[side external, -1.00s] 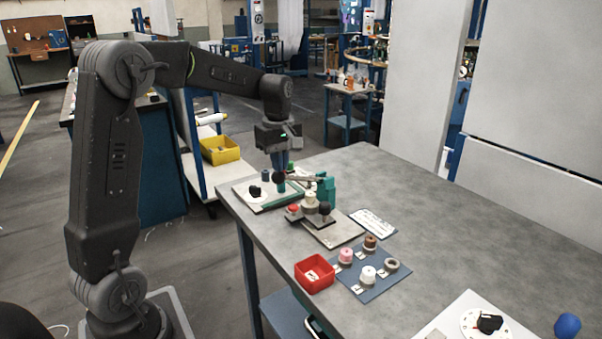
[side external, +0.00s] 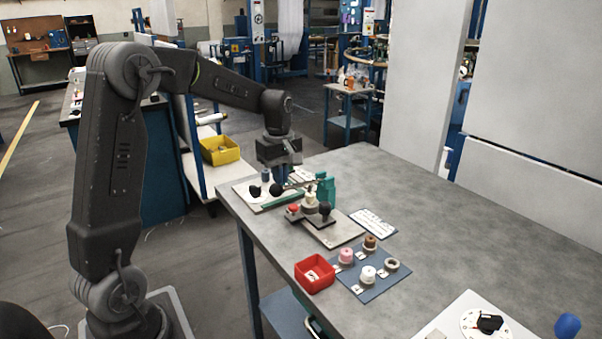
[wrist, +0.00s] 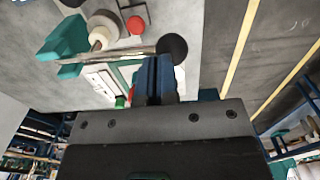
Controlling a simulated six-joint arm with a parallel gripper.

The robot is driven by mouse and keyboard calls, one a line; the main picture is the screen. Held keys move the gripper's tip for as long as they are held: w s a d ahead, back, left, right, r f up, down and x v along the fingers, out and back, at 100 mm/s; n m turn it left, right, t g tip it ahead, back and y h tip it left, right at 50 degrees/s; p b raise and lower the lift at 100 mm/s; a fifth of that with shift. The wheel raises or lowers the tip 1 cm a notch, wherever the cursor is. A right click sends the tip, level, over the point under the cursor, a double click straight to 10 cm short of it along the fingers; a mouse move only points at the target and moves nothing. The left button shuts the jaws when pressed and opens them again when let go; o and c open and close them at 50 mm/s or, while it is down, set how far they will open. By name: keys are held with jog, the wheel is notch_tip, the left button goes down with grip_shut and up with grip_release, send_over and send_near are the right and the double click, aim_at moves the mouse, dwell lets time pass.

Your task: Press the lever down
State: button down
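The lever is a thin metal rod (side external: 298,185) with a round black knob (side external: 275,190), reaching out from a teal post (side external: 326,188). It slopes down toward the knob. In the wrist view, the rod (wrist: 130,51) runs from the teal post (wrist: 66,46) to the black knob (wrist: 172,48). My gripper (side external: 281,181) points down at the knob end of the lever. Its blue fingers (wrist: 156,66) look pressed together with nothing between them. The fingertips are at the knob; exact contact is hidden.
A red button (side external: 293,208) and a dark knob (side external: 324,207) stand close in front of the lever. A white dial plate (side external: 247,192) lies to its left. A red bin (side external: 314,273) and a blue mat (side external: 374,284) with spools are nearer.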

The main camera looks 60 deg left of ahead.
jog(key=shift+f, duration=0.5)
jog(key=shift+r, duration=3.1)
